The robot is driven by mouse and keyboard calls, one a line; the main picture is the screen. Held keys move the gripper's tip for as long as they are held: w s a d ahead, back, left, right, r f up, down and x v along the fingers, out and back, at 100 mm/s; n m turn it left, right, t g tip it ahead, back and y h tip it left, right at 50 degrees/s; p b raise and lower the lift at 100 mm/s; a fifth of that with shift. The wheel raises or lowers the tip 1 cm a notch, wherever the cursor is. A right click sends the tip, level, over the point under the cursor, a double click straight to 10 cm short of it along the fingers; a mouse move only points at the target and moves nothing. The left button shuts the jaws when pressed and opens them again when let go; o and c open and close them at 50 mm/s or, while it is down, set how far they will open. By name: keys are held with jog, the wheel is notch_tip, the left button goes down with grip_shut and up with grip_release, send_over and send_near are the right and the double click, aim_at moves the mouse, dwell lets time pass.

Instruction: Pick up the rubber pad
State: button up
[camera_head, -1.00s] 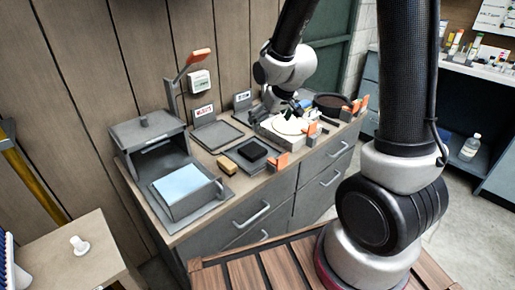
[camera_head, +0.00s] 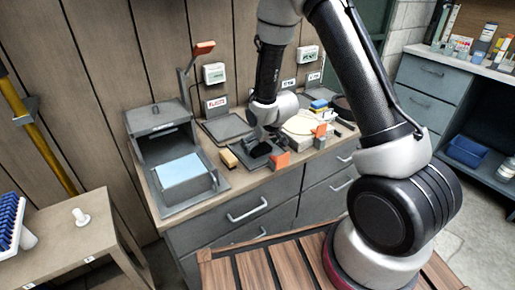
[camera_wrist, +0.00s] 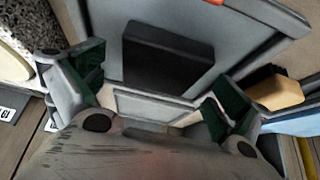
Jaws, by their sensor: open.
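The rubber pad, which I take to be the black block (camera_head: 258,153), lies on a flat grey tray (camera_head: 242,169) on the counter. In the wrist view the black pad (camera_wrist: 168,60) lies flat on the grey tray (camera_wrist: 222,72), beyond my fingertips. My gripper (camera_head: 267,141) is above the pad and partly covers it in the head view. In the wrist view my gripper (camera_wrist: 155,92) is open, with dark green finger pads spread apart and nothing between them. I cannot tell the exact height above the pad.
A tan sponge-like block (camera_head: 228,158) lies left of the pad. A grey box with a pale blue sheet (camera_head: 180,170) is at left. A round pale disc (camera_head: 303,124) is at right.

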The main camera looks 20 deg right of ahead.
jog(key=shift+w+f, duration=0.2)
jog(key=shift+f, duration=0.2)
jog(key=shift+c, duration=0.4)
jog(key=c, duration=1.1)
jog(key=shift+r, duration=0.1)
